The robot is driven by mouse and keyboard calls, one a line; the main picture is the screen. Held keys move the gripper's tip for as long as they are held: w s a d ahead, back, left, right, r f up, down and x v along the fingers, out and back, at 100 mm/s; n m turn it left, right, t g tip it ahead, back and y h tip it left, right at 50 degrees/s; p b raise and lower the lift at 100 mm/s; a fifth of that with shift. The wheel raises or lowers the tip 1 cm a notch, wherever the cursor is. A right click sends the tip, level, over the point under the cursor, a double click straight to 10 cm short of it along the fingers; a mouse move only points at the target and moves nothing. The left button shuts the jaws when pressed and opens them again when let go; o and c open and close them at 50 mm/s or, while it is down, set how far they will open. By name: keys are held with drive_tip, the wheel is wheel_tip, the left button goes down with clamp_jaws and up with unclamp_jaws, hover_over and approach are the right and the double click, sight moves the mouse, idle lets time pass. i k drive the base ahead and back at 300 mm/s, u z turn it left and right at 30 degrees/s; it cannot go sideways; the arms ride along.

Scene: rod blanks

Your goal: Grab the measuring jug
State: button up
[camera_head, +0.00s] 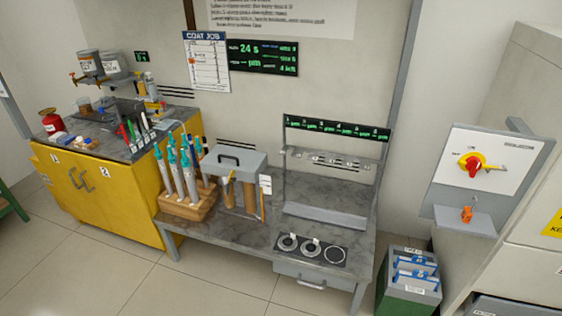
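No vessel is large enough in this view to be surely told as the measuring jug. A small brownish, see-through vessel (84,105) stands on the dark worktop of the yellow cabinet (95,195), below the taps of two grey drums (100,65); I cannot tell if it is the jug or whether it has a handle. My gripper is not in view.
A red can (49,121) stands at the worktop's left end. A grey bench (230,228) carries a wooden rack (188,207) of teal-handled tools and a grey-lidded stand (234,162). A green bin (408,290) stands right of the bench. Tiled floor (85,275) lies clear in front.

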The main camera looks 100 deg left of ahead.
sight(83, 104)
drive_tip(key=u, duration=0.55)
drive_tip(key=k, duration=0.1)
drive_tip(key=u, duration=3.05)
drive_tip(key=i, duration=1)
drive_tip(key=u, duration=0.3)
drive_tip(key=k, duration=0.1)
drive_tip(key=u, duration=2.35)
drive_tip(key=k, duration=0.65)
drive_tip(key=u, duration=0.05)
